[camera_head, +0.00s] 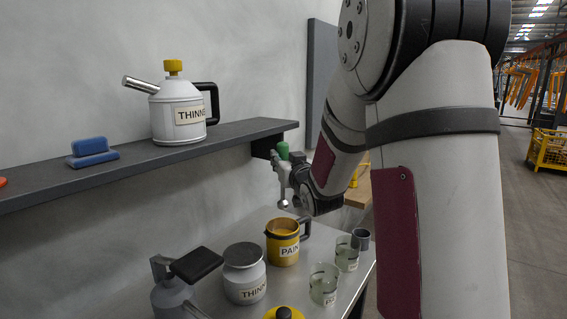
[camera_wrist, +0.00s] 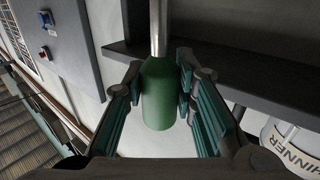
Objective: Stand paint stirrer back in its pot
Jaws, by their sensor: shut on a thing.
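The paint stirrer has a green handle (camera_head: 283,150) and a pale metal shaft that hangs down to a small rounded end (camera_head: 283,204). My gripper (camera_head: 285,168) is shut on the green handle. In the wrist view the handle (camera_wrist: 159,95) sits between the finger pads of my gripper (camera_wrist: 160,100), with the shaft running away from it. The yellow paint pot (camera_head: 283,249) stands upright on the table, with a dark handle at its right. The stirrer's lower end is above the pot in the picture, clear of it.

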